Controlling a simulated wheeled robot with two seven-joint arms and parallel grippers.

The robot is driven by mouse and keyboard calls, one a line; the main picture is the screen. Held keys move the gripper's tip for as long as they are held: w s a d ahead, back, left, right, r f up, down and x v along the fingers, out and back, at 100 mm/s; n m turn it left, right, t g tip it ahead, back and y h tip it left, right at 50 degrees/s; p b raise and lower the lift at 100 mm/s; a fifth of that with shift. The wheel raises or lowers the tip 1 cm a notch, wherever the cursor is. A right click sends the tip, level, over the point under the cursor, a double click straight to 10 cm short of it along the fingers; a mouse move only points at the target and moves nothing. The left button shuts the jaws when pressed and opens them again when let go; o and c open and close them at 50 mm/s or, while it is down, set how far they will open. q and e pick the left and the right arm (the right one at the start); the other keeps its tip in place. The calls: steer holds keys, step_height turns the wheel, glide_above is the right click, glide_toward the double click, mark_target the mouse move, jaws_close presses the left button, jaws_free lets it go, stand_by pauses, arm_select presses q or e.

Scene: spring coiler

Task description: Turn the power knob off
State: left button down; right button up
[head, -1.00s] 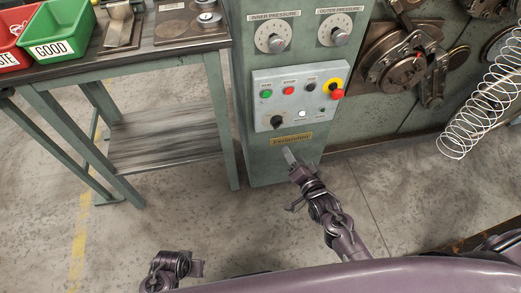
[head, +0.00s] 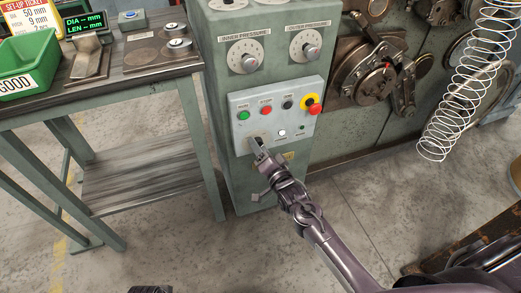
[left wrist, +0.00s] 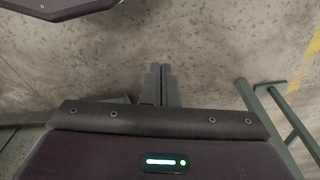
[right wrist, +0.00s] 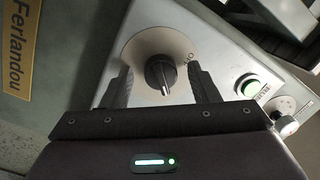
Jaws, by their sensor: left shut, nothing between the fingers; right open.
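The black power knob (right wrist: 160,74) sits on a round beige plate on the grey control panel (right wrist: 215,45) in the right wrist view. Its pale pointer mark faces down in that picture, towards my gripper. My right gripper (right wrist: 161,80) is open, with one finger on each side of the knob and a visible gap to it on both sides. In the head view the right gripper (head: 257,144) is at the panel's lower left and hides the knob. My left gripper (left wrist: 162,72) is shut and empty over bare floor, away from the panel.
Green (head: 243,116), red (head: 266,111) and black (head: 288,104) buttons and a red emergency stop (head: 314,107) sit above my right gripper. Pressure dials (head: 246,57) are higher up. A workbench (head: 120,90) stands left; a wire coil (head: 465,90) hangs right.

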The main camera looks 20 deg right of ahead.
steer(key=shift+c, duration=0.3)
steer(key=c, duration=0.9)
arm_select(q)
steer(key=s+a+f+p, duration=0.2)
steer(key=s+f+p, duration=0.2)
steer(key=f, duration=0.3)
steer(key=s+a+f+p, duration=0.2)
steer(key=s+f+p, duration=0.2)
steer(key=s+f, duration=0.2)
steer(key=shift+a+f+n+y, duration=0.3)
steer(key=shift+f, duration=0.85)
arm_select(e)
steer(key=shift+r+n+g+h, duration=0.1)
steer(key=shift+n+g+h, duration=0.35)
steer(key=shift+n, duration=3.7)
steer(key=shift+n+g+h, duration=0.15)
steer(key=shift+n+h, duration=0.5)
steer(key=shift+n, duration=3.5)
arm_select(q)
steer(key=shift+s, duration=0.15)
steer(key=shift+w, duration=0.3)
arm_select(e)
steer(key=o, duration=1)
steer(key=shift+c, duration=0.2)
